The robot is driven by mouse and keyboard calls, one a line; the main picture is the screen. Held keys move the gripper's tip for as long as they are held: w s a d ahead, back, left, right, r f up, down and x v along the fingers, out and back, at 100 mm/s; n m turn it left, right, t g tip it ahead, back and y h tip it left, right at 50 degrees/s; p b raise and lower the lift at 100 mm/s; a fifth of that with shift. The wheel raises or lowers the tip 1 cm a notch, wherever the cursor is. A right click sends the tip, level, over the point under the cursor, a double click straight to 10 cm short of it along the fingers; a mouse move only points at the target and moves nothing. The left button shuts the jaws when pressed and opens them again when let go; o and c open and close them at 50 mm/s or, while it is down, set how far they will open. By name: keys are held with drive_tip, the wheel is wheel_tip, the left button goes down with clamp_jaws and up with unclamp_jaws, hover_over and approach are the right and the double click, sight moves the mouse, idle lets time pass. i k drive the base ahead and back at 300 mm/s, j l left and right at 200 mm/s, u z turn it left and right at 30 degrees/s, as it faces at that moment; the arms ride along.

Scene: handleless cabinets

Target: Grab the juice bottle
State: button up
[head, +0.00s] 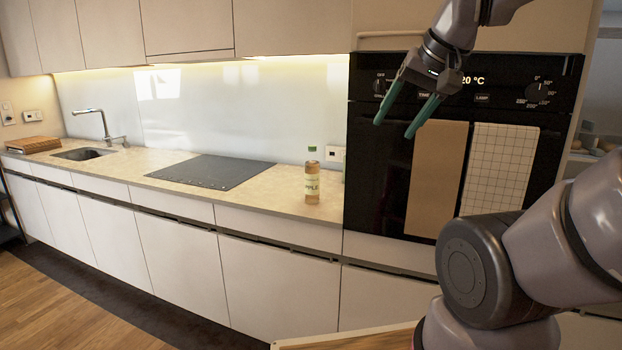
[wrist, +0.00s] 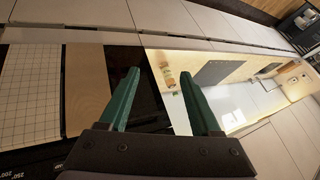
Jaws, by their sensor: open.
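The juice bottle (head: 312,184) stands upright on the countertop, near its right end beside the oven. It has a green cap, amber contents and a pale label. My gripper (head: 393,128) is open and empty, in front of the oven, above and to the right of the bottle and apart from it. Its two green fingers also show in the wrist view (wrist: 143,62).
The countertop (head: 150,180) holds a black hob (head: 212,171) left of the bottle, a sink (head: 84,154) and a wooden board (head: 33,144). The oven (head: 380,180) with two hanging towels (head: 498,165) rises right of the bottle. Upper cabinets (head: 187,22) overhang the counter.

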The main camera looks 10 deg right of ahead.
sight(312, 166)
drive_tip(key=i+j+z, duration=0.15)
drive_tip(key=j, duration=0.45)
drive_tip(key=i+j+z, duration=0.1)
drive_tip(key=j, duration=0.55)
drive_tip(key=i+j+z, duration=0.15)
drive_tip(key=j, duration=0.5)
drive_tip(key=i+j, duration=0.15)
drive_tip(key=j, duration=0.15)
drive_tip(key=i+j+z, duration=0.1)
drive_tip(key=j, duration=0.25)
drive_tip(key=i, duration=0.25)
